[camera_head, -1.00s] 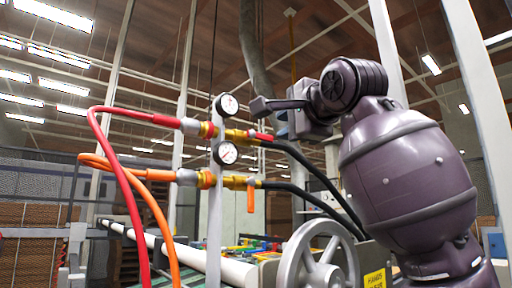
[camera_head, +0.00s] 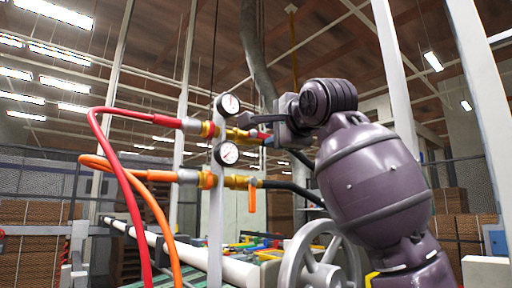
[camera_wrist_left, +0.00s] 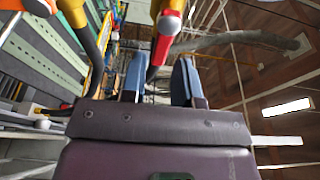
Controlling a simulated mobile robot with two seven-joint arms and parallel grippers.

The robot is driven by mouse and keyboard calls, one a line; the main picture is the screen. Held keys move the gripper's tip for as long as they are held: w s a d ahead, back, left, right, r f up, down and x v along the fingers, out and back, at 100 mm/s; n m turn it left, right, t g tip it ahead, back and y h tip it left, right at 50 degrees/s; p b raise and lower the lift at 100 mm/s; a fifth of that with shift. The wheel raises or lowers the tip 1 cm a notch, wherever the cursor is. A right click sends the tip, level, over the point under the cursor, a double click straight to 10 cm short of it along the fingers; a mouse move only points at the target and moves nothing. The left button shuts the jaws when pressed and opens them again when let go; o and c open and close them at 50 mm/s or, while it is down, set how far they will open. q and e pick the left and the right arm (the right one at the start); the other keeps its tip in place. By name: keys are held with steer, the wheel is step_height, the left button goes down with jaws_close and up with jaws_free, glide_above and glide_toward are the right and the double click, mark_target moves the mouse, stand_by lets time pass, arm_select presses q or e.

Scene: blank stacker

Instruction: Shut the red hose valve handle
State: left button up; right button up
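The red hose valve handle (camera_wrist_left: 161,45) shows in the left wrist view, between and just beyond the fingertips of my left gripper (camera_wrist_left: 158,68). Its two blue-padded fingers stand apart. I see no clear contact with the handle. In the head view my left gripper (camera_head: 252,124) is at the upper brass valve (camera_head: 237,134) on the red hose (camera_head: 137,114); it hides most of the red handle there. My right gripper is not in view.
The lower valve's orange handle (camera_head: 252,200) hangs straight down below the orange hose line. Two gauges (camera_head: 228,105) sit on the white post (camera_head: 216,220). A grey handwheel (camera_head: 320,262) stands below my arm. Black hoses run off right behind my gripper.

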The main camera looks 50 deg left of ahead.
arm_select(q)
steer(key=shift+x, duration=1)
steer(key=s+f+m+g+h, duration=0.25)
steer(key=s+m+g, duration=0.2)
steer(key=m, duration=1.15)
steer(key=f+p+v, duration=0.1)
steer(key=v, duration=0.7)
steer(key=shift+w+d+y, duration=0.35)
steer(key=shift+w, duration=0.1)
steer(key=shift+f, duration=0.1)
